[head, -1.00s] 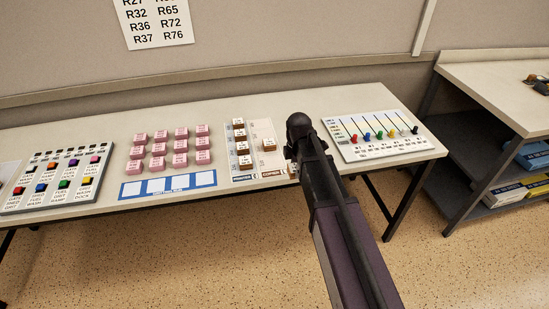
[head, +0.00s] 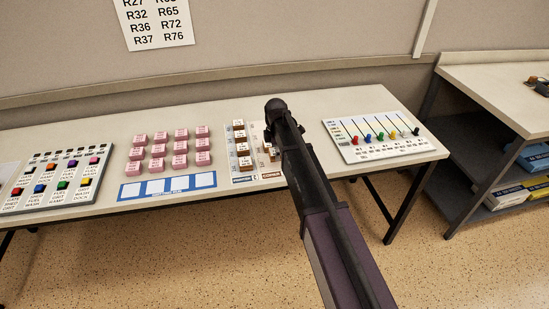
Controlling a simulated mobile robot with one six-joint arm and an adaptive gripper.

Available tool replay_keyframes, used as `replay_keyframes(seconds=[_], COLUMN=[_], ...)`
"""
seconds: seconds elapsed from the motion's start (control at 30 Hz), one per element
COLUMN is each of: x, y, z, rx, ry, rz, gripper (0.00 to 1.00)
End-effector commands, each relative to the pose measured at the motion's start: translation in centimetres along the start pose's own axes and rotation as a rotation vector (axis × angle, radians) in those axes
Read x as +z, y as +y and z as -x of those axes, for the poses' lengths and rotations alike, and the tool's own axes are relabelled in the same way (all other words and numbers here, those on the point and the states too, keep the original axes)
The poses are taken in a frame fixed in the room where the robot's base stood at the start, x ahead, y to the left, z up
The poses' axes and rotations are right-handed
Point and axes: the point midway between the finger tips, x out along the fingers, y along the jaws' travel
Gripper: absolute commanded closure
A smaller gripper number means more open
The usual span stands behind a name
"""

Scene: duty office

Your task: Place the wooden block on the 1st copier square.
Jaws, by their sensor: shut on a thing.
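The copier board (head: 272,174) is the right-hand strip of a pale printer and copier panel on the long table. Wooden blocks with white labels (head: 242,147) stand in a column on the printer strip (head: 243,178) to its left. My gripper (head: 270,148) is over the copier strip, pointing down and mostly hidden behind my arm. It is shut on a wooden block, which I cannot clearly separate from the brown block surfaces (head: 274,155) showing beside the arm. My arm covers much of the copier strip, including the squares on its right side.
Pink labelled blocks (head: 180,145) stand in rows to the left, behind a blue-framed tray (head: 167,187). A button panel (head: 55,183) lies at the far left. A panel with coloured levers (head: 378,140) lies right of my arm, with bare tabletop between.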

Motion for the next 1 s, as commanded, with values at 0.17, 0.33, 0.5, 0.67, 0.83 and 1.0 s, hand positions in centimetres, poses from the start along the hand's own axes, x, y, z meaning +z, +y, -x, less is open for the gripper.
replay_keyframes(seconds=[0.17,0.33,0.5,0.67,0.83,1.0], x=[0.0,-0.4,-0.4,-0.4,-0.4,-0.4], y=[0.1,1.4,1.2,1.2,1.2,1.2], z=[0.0,-0.2,-1.8,-3.0,-3.7,-3.6], rx=[0.000,0.000,0.000,0.000,0.000,0.000], ry=[0.000,0.000,0.000,0.000,0.000,0.000], rz=[0.000,0.000,-0.001,-0.001,-0.001,-0.001], gripper=[0.85,0.85,0.85,0.85,0.85,0.85])
